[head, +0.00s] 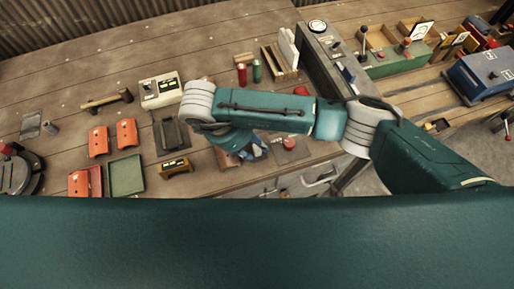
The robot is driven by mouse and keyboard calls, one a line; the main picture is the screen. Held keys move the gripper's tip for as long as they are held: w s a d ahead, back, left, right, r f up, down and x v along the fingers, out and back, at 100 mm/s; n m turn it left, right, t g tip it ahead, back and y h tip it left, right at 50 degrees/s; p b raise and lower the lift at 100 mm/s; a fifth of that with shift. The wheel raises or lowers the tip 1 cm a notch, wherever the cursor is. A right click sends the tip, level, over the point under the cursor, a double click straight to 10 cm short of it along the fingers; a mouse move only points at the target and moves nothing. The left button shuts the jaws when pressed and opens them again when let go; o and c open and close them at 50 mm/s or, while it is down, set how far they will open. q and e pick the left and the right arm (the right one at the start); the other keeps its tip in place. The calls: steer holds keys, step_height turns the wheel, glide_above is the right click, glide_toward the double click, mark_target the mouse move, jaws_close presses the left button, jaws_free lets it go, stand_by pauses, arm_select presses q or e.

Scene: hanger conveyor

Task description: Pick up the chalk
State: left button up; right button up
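I cannot make out the chalk for certain in the head view. A small grey cylinder (50,128) stands at the left of the wooden table, and a red cylinder (241,74) and a green cylinder (256,71) stand near its middle; I cannot tell whether any is chalk. My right arm reaches in from the right across the table and folds downward. My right gripper (254,150) is mostly hidden beneath that arm, so its fingers and anything between them cannot be made out. My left gripper is not in view.
A hammer (107,101), a white meter box (159,89), orange plates (126,133), a green tray (127,175) and a yellow device (175,166) lie on the table. A wooden box (279,62) stands behind my arm. The table's back left is clear.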

steer(key=shift+s, duration=0.1)
steer(key=c, duration=0.7)
